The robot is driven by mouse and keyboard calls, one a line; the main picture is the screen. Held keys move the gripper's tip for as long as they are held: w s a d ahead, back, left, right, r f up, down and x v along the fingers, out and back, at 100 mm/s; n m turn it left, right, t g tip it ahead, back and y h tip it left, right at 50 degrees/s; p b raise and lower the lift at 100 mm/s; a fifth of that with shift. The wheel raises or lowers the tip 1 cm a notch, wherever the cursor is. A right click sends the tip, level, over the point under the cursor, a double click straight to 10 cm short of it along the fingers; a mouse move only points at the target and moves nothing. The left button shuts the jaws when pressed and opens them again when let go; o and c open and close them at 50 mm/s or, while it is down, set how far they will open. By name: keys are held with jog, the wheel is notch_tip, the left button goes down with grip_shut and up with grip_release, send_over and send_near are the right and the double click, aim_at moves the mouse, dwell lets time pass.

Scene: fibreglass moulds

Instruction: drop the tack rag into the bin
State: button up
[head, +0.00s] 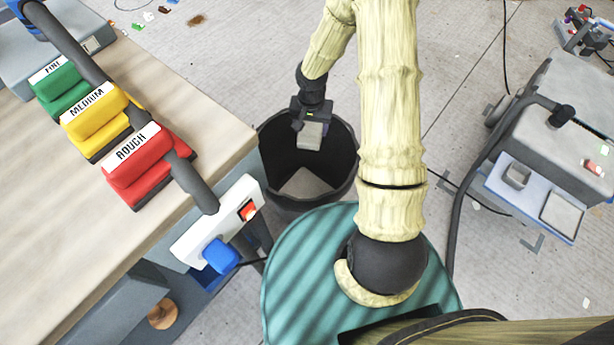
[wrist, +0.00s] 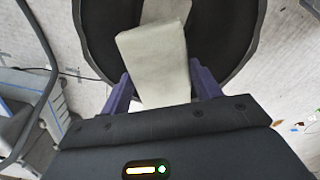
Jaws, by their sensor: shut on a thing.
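The tack rag, a pale grey-beige folded pad (wrist: 155,62), is held between the two purple fingers of my gripper (wrist: 158,88) in the wrist view. In the head view the rag (head: 310,136) hangs from my gripper (head: 311,122), over the mouth of the bin. The bin is a dark round open container (head: 270,165) on the floor, and its rim also shows in the wrist view (wrist: 250,40). A pale patch lies at the bottom of the bin, partly hidden by the rag in the wrist view.
A workbench (head: 60,190) at left bears green (head: 62,88), yellow (head: 95,120) and red (head: 145,165) sanding blocks and a white power strip (head: 215,225). A grey cart (head: 560,140) stands at right. A dark hose (head: 455,210) runs near it.

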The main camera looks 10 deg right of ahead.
jog(key=shift+f+b, duration=1.95)
jog(key=shift+f, duration=0.7)
jog(key=o, duration=0.9)
jog(key=shift+o, duration=0.2)
jog(key=shift+r, duration=0.15)
notch_tip(320, 180, up, 17)
jog(key=p, duration=0.6)
jog(key=shift+r, duration=0.15)
